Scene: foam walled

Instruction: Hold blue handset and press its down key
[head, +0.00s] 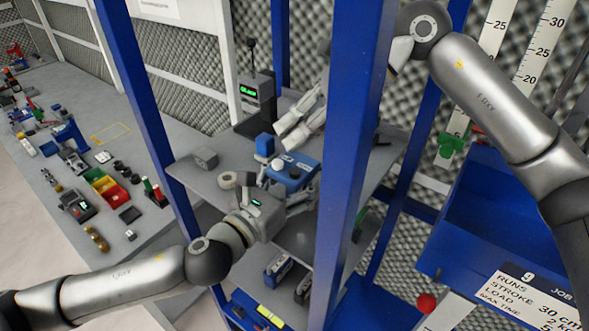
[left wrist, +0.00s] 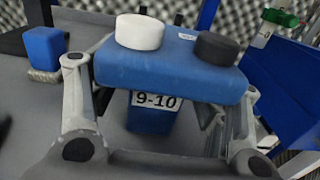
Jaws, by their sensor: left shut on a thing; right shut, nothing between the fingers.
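The blue handset (head: 300,166) is above the grey shelf, between the fingers of my left gripper (head: 288,192). In the left wrist view the handset (left wrist: 160,68) lies across between both fingers, with a white key (left wrist: 139,32) and a black key (left wrist: 216,48) on top. A "9-10" label (left wrist: 156,101) shows on its lower part. I cannot read which key is down. My right gripper (head: 281,136) is shut and empty, just above and behind the handset, apart from it as far as I can tell. A blue post hides part of the right wrist.
Blue frame posts (head: 345,170) stand in front of and beside the shelf (head: 205,182). A lower shelf carries more items.

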